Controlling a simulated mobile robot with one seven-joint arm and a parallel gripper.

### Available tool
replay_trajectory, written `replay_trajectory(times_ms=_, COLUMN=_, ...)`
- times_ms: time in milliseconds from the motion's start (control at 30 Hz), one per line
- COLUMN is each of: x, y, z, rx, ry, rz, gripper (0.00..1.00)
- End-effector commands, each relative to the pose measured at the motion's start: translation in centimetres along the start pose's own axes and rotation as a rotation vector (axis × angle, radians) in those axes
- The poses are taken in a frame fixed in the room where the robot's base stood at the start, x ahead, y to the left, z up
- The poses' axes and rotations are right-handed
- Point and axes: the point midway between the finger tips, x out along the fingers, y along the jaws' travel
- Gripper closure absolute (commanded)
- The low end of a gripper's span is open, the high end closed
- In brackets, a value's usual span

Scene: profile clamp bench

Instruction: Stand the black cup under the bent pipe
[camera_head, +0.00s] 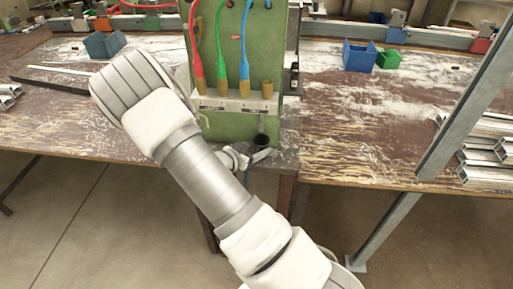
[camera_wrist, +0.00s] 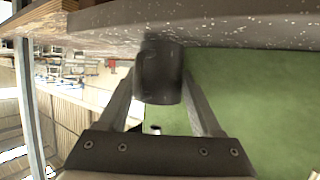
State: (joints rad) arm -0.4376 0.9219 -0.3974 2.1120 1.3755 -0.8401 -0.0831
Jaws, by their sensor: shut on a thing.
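The black cup (camera_head: 261,142) is at the foot of the green panel, near the front edge of the bench. My gripper (camera_head: 246,157) is beside it, partly hidden by my arm. In the wrist view the dark cup (camera_wrist: 160,75) sits between the two fingers of my gripper (camera_wrist: 158,98), which are shut on it. One end of the cup overlaps the grey speckled surface in that view; I cannot tell whether it touches. A small dark piece hangs below the pale ledge, just above the cup; I cannot tell whether it is the bent pipe.
The green panel (camera_head: 229,127) carries red, green and blue hoses with brass ends above a pale ledge (camera_head: 232,104). A blue bin (camera_head: 359,56) and a green bin (camera_head: 389,59) stand at the back right. Metal profiles (camera_head: 488,175) lie at the right, behind a grey post (camera_head: 462,115).

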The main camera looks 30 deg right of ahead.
Motion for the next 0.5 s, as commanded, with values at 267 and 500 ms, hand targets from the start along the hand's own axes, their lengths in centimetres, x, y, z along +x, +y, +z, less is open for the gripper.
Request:
replay_trajectory(times_ms=267, x=0.07, y=0.0, z=0.16, rx=0.0, ry=0.0, rz=0.0, gripper=0.98)
replay_trajectory(times_ms=500, x=0.16, y=0.0, z=0.39, rx=0.0, ry=0.0, rz=0.0, gripper=0.98)
